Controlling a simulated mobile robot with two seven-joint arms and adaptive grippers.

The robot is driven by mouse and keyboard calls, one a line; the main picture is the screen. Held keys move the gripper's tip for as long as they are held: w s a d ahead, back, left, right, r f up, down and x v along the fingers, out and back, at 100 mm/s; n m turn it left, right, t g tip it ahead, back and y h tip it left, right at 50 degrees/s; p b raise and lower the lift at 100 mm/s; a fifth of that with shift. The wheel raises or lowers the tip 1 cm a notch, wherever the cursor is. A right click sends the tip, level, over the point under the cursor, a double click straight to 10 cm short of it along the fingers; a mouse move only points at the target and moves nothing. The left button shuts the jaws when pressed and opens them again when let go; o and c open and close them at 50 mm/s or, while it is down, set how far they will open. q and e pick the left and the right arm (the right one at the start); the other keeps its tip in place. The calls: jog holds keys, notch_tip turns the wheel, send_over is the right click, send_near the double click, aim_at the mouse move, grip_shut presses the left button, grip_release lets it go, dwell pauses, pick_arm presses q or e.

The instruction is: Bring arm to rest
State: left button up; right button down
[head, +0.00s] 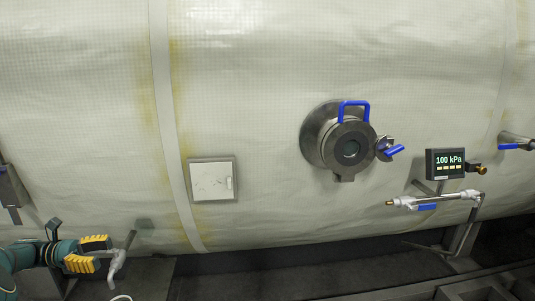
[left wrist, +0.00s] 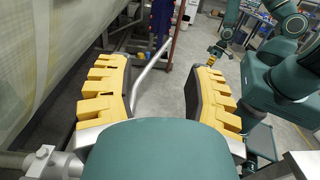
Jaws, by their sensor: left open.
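My left gripper (head: 101,253) is at the lower left of the head view, with its yellow-padded fingers apart and nothing between them. In the left wrist view its two fingers (left wrist: 158,92) stand wide apart with floor and a grey pipe seen beyond the gap. In the head view a metal pipe fitting with a handle (head: 118,262) stands just right of the fingertips; I cannot tell whether they touch. My right arm (left wrist: 285,75) shows at the right of the left wrist view. Its gripper end (left wrist: 217,49) is too small to judge.
The pale insulated chamber wall (head: 270,60) fills the head view. It carries a round port with blue handles (head: 348,148), a white panel (head: 211,180), and a display reading 100 kPa (head: 446,163) above a valve pipe (head: 435,201). Dark floor lies below.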

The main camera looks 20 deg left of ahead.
pick_arm(q)
jog(key=w+d+f+g+y, duration=0.2)
jog(key=w+d+f, duration=0.6)
jog(key=d+f, duration=0.3)
jog(key=d+f+m+g+y, duration=0.45)
jog(key=d+f, duration=0.85)
jog(key=d, duration=0.5)
jog(key=s+d+f+m+y, duration=0.3)
jog(key=s+d+m, duration=0.4)
jog(key=d, duration=0.3)
jog(key=s+d+f+m+y, duration=0.3)
jog(key=s+d+m, duration=0.4)
jog(key=d+m, duration=0.3)
jog(key=shift+s, duration=0.2)
jog(key=shift+f+t, duration=0.1)
jog(key=shift+t, duration=0.15)
jog(key=shift+c, duration=0.6)
